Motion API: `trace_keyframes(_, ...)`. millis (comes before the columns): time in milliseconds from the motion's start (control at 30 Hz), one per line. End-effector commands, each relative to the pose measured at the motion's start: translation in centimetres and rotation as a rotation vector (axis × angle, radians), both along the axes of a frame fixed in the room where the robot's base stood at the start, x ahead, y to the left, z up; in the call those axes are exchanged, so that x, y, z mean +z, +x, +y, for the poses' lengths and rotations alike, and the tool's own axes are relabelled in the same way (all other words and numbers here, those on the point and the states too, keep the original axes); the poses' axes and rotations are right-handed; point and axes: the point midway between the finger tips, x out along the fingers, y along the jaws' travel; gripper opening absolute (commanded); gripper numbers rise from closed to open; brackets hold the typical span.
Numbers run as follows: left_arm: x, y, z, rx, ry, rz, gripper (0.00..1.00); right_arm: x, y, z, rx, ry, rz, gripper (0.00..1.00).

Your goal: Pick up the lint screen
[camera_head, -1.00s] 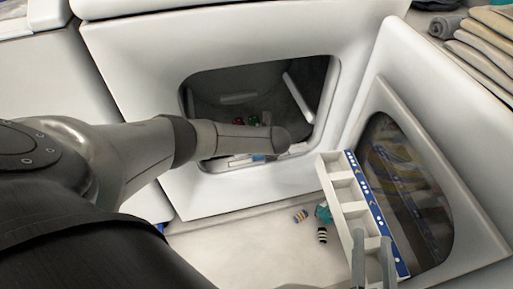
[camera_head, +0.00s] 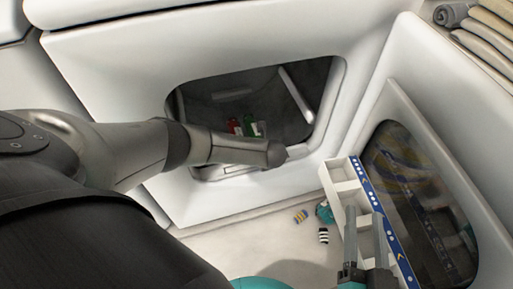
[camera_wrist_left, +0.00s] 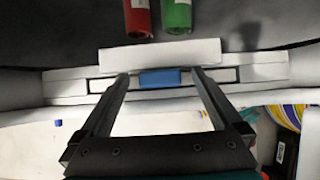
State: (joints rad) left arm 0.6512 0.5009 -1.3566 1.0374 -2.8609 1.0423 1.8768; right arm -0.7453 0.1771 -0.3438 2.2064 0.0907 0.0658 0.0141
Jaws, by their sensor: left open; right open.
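The lint screen appears to be the white slotted piece with a blue tab (camera_wrist_left: 160,78) at the lower lip of the machine opening in the left wrist view. My left gripper (camera_wrist_left: 161,75) is open. Its two fingers reach to either side of the blue tab, with space between each finger and the tab. In the head view my left arm ends at the opening, and its fingers are hidden. My right gripper (camera_head: 364,220) is open at the white divided tray (camera_head: 340,172) with a blue side. I cannot tell whether it touches the tray.
A red bottle (camera_wrist_left: 137,17) and a green bottle (camera_wrist_left: 176,15) are inside the dark drum. Small striped items (camera_head: 323,236) lie on the floor below the opening. Folded towels (camera_head: 487,33) are at top right.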

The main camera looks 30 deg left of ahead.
Motion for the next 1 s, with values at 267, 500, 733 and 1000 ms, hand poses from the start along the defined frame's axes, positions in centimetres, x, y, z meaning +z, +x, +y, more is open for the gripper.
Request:
trace_keyframes(267, 0.02, 0.04, 0.00, 0.000, 0.000, 0.000, 0.76, -0.03, -0.01, 0.00, 0.000, 0.000, 0.001, 0.50)
trace_keyframes(500, 0.04, 0.05, 0.01, 0.000, 0.000, 0.000, 0.49, -0.05, -0.02, 0.01, 0.000, 0.000, 0.001, 0.50)
trace_keyframes(733, 0.05, 0.06, 0.03, 0.000, 0.000, 0.000, 0.23, -0.06, -0.02, 0.01, 0.000, -0.001, 0.002, 0.50)
trace_keyframes(1000, 0.06, 0.06, 0.05, 0.000, 0.001, -0.001, 0.00, -0.06, -0.02, 0.02, 0.000, -0.001, 0.002, 0.50)
